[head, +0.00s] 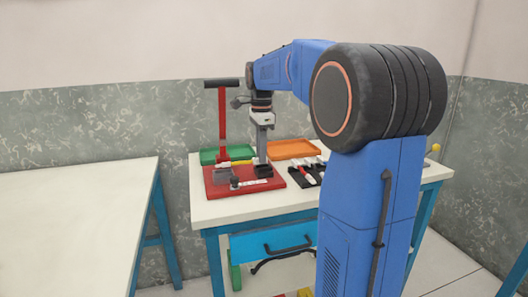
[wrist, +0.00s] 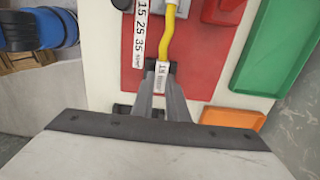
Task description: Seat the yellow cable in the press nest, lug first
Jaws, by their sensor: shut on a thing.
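The yellow cable (wrist: 167,42) runs up the wrist view from my gripper (wrist: 161,72), with a bend partway along it. My gripper is shut on the cable at its white printed tag (wrist: 160,78). In the head view my gripper (head: 262,170) points down over the right part of the red press base (head: 272,183), and the cable (head: 238,162) reaches left from it toward the press. A grey block (head: 222,175), which looks like the press nest, stands below the red lever (head: 222,125). The lug is not clear in either view, so I cannot tell whether it touches the nest.
A white size strip (wrist: 140,35) lies on the base. A green tray (head: 207,155) and an orange tray (head: 292,147) stand behind. A black mat (head: 302,178) with several small white and red pieces lies to the right. The left table (head: 70,215) is bare.

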